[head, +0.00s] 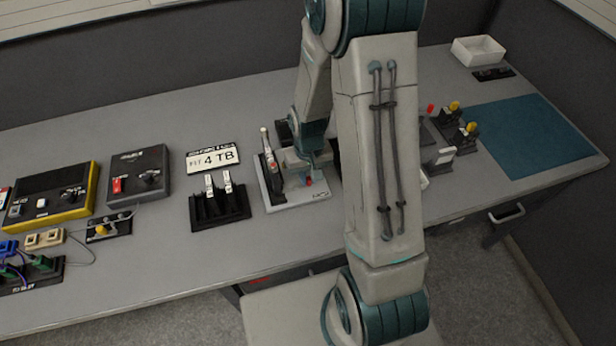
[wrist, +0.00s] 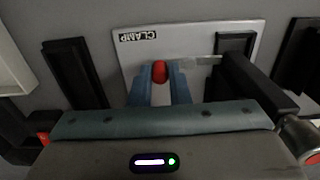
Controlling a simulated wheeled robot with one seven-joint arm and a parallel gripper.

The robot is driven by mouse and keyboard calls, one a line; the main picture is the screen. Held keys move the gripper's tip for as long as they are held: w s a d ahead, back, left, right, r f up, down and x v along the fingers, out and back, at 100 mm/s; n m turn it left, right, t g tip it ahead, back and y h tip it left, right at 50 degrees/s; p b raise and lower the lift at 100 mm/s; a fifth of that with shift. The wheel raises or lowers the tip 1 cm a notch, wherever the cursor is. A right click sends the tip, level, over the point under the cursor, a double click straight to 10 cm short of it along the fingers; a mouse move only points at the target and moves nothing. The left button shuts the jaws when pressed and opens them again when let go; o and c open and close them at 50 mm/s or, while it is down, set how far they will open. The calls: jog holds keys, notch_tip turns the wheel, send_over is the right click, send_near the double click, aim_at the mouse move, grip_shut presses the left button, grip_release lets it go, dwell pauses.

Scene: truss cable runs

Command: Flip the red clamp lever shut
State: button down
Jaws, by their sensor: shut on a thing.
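The red knob of the clamp lever (wrist: 160,72) shows in the wrist view between the two blue fingertips of my gripper (wrist: 160,86), which is shut on it. A pale lever arm (wrist: 203,61) runs from near the knob to a black block (wrist: 248,80) on the right. Both sit over the light grey clamp plate (wrist: 190,34), labelled CLAMP. In the head view the red knob (head: 309,182) shows just below my gripper (head: 308,172), near the front of the clamp plate (head: 303,196). My arm hides part of the clamp, and the lever's exact angle is unclear.
Grey (head: 138,172) and yellow-edged (head: 50,195) switch boxes are farther left. Small fixtures (head: 440,157) and a teal mat (head: 530,138) lie to the right.

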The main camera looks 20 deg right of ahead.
aim_at(308, 179)
jog(key=c, duration=1.4)
grip_release()
jog(key=shift+o, duration=0.2)
jog(key=shift+r, duration=0.1)
notch_tip(308, 179, up, 14)
